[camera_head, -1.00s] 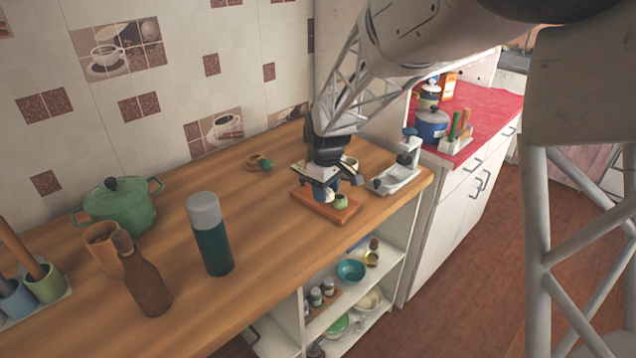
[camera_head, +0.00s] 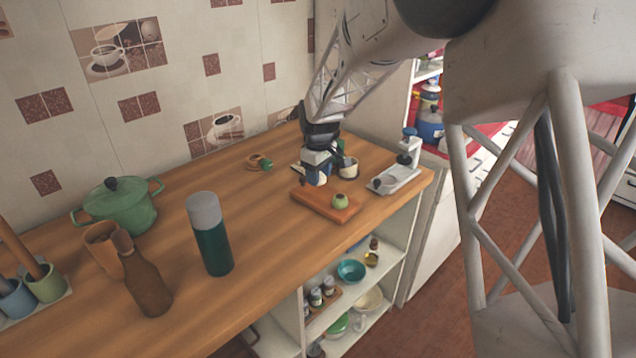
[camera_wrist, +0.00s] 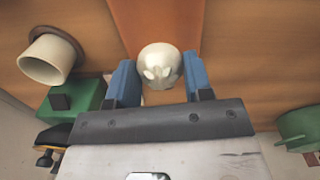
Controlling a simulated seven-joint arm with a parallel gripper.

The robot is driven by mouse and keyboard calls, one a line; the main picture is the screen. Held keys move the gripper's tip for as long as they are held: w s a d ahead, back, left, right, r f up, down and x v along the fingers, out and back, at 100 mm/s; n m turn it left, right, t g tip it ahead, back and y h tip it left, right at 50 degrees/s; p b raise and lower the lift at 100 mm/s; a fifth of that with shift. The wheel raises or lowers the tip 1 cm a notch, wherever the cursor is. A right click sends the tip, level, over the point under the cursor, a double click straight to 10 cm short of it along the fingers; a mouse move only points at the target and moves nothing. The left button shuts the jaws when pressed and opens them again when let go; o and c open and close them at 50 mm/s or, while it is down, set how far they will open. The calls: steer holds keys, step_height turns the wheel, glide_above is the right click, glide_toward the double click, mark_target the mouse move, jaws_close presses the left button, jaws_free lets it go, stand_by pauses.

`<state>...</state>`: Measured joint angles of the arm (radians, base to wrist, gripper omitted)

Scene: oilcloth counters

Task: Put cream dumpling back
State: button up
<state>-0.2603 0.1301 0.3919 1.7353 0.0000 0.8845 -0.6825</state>
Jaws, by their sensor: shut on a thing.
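The cream dumpling (camera_wrist: 160,62) is a small, pale, rounded piece with a pinched top. In the wrist view it sits between the blue fingers of my gripper (camera_wrist: 160,85), which is shut on it. In the head view my gripper (camera_head: 318,182) is at the back edge of the wooden board, and the dumpling is mostly hidden by the fingers. I cannot tell its exact height above the counter. A green dumpling (camera_head: 340,201) sits on the brown board (camera_head: 318,204). The board also shows in the wrist view (camera_wrist: 155,18).
A cream cup (camera_head: 349,168) stands close behind my gripper, and a white stand with a blue knob (camera_head: 400,172) is to the right. A green-grey flask (camera_head: 212,240), brown bottle (camera_head: 146,284) and green pot (camera_head: 118,208) stand left. The counter between flask and board is clear.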

steer(key=shift+w+a+f, duration=0.1)
steer(key=shift+w+f, duration=0.1)
steer(key=shift+w, duration=0.2)
steer(key=shift+f, duration=1.6)
steer(key=shift+f, duration=0.15)
steer(key=o, duration=0.6)
step_height(320, 180, up, 12)
steer(key=shift+r, duration=0.1)
